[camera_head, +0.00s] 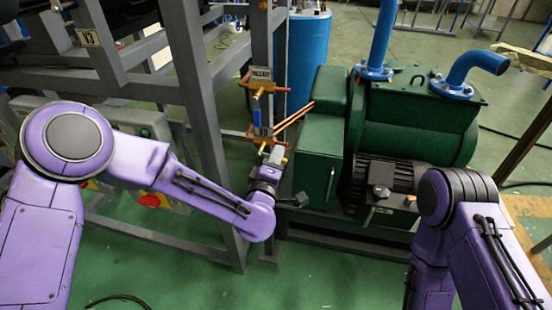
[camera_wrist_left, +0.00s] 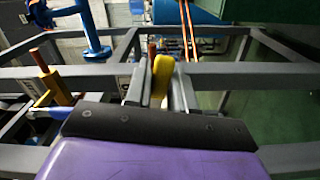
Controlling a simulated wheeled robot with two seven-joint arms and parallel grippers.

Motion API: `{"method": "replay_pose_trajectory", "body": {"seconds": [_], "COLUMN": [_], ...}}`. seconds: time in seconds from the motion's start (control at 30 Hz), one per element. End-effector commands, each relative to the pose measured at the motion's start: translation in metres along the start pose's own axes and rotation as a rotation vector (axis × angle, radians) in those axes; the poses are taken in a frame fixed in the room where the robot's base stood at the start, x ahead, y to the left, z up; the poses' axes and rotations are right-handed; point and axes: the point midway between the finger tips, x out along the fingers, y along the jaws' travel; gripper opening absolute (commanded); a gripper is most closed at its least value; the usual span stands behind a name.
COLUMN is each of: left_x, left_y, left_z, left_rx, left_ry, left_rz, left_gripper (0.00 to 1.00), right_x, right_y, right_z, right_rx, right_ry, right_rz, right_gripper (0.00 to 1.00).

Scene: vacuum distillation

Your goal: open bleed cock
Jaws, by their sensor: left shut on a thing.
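My left gripper (camera_head: 274,160) reaches the pipework between the grey frame and the green pump. In the left wrist view its two fingers (camera_wrist_left: 161,82) are closed on a yellow handle (camera_wrist_left: 162,70), which appears to be the bleed cock's. A copper-coloured pipe end stands beside the handle. In the head view the handle is mostly hidden by the gripper, with a bit of yellow showing. The cock's exact angle is hard to tell. My right arm (camera_head: 455,215) shows at the right, but its gripper is out of view.
A brass valve with a blue handle (camera_head: 256,105) and a ballast tag (camera_head: 260,73) sits just above. Thin copper pipes (camera_head: 294,118) run to the green pump (camera_head: 330,140). Grey frame posts (camera_head: 200,100) stand close to my left forearm. A blue drum (camera_head: 306,55) stands behind.

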Motion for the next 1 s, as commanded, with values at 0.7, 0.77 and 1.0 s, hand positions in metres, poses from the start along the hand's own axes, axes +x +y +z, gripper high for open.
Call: {"method": "replay_pose_trajectory", "body": {"seconds": [0.7,0.77,1.0], "left_x": [-0.055,-0.069,-0.103], "left_y": [-0.001,-0.001,-0.001], "left_z": [0.002,0.002,0.001], "left_rx": [0.003,0.003,0.003], "left_ry": [-0.006,-0.006,-0.003], "left_rz": [-0.001,-0.001,0.0], "left_gripper": [0.45,0.45,0.45], "right_x": [0.002,0.003,0.005], "right_y": [0.0,0.0,-0.001], "right_z": [0.001,0.001,0.002], "right_rx": [0.0,0.0,0.0], "right_ry": [0.0,0.0,0.0], "right_rz": [0.0,0.0,0.0], "right_gripper": [0.43,0.43,0.43]}}
